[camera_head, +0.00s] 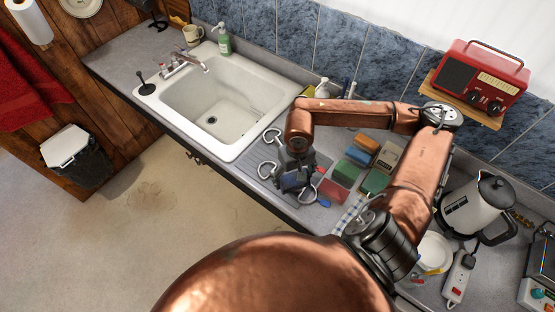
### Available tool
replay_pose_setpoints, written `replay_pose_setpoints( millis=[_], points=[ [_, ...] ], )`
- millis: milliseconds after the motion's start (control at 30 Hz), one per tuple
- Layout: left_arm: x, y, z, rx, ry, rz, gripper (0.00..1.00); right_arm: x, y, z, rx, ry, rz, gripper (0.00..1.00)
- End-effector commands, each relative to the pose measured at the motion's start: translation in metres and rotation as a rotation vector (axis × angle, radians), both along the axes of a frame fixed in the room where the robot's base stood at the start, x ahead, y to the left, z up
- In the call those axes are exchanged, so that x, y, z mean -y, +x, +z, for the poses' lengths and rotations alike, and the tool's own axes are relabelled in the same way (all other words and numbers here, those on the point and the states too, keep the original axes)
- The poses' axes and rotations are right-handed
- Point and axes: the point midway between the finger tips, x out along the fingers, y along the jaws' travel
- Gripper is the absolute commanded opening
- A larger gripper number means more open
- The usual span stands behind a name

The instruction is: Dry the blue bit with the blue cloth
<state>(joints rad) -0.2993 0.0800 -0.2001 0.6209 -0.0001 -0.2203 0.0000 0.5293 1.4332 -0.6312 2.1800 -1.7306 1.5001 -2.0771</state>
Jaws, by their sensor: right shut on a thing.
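My right gripper (294,181) points down over the ribbed drainboard right of the sink. It is shut on a small dark-bluish thing that looks like the blue cloth, mostly hidden by the fingers. Metal bits with ring ends lie on the drainboard; one ring (271,135) and another ring (266,170) show left of the gripper. A ring end (308,195) with a blue tag (324,202) beside it, seemingly the blue bit, lies just right of and below the fingertips. The rest of that bit is hidden. My left gripper is out of view.
Coloured blocks or folded cloths, including a blue one (358,155) and a green one (375,182), lie right of the gripper. The white sink (227,101) is empty. A kettle (478,207), power strip (459,278) and red radio (474,78) stand right.

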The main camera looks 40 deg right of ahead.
Motion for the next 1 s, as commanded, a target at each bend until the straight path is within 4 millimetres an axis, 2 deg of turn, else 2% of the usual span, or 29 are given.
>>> replay_pose_setpoints(
  millis=[133, 500, 1000],
  points=[
    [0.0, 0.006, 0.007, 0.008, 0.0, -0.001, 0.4, 0.0, 0.0, 0.016, 0.002, 0.0, -0.001, 0.44],
    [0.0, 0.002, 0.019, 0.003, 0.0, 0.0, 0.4, 0.001, 0.0, 0.047, 0.003, -0.001, -0.002, 0.44],
    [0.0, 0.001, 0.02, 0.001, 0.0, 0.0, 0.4, -0.004, -0.001, 0.055, 0.002, 0.002, -0.001, 0.44]
  ],
)
